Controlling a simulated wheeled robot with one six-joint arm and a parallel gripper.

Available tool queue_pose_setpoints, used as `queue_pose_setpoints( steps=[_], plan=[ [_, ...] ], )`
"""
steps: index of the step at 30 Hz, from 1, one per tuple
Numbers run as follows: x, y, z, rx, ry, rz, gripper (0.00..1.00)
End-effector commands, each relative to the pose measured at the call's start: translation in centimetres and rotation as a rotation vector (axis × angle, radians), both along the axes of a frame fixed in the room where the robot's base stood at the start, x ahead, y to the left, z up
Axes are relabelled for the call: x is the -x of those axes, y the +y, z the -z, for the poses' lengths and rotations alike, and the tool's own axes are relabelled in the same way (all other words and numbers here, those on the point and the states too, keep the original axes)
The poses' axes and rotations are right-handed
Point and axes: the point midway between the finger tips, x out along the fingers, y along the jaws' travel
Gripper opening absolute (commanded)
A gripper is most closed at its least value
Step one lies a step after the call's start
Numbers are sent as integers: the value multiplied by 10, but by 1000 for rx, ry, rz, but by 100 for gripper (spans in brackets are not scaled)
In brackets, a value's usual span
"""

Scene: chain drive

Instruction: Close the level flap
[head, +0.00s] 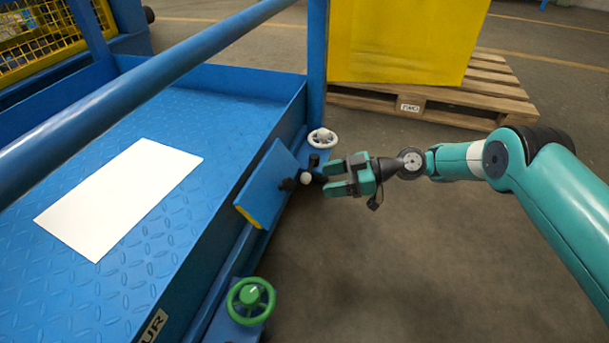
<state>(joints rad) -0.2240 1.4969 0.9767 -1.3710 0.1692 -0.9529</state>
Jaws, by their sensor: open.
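The flap (268,183) is a blue panel with a yellow lower edge on the side of the blue platform. It stands tilted out from the side. A dark handle with a pale round knob (305,178) sits on its right face. My gripper (327,178) comes in from the right. Its teal fingers are open and point left at the handle, with the dark end of the handle at or between the fingertips. I cannot tell whether they touch it.
A white handwheel (322,138) is just behind the flap and a green handwheel (251,300) is in front. A blue rail (150,85) and post (317,60) border the platform (215,120). A pallet (480,95) with a yellow box (405,40) stands behind. The floor (420,270) at front right is clear.

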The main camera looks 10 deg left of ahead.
Motion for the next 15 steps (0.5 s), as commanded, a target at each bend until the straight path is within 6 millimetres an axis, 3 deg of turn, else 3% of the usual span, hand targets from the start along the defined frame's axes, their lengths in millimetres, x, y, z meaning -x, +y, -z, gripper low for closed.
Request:
queue_pose_setpoints(
  steps=[1, 6, 15],
  plan=[
    [-4, -14, -9, -1, 1, 3, 60],
    [-11, -47, -17, -2, 2, -1, 60],
    [-17, -72, -21, -3, 1, -3, 60]
  ],
)
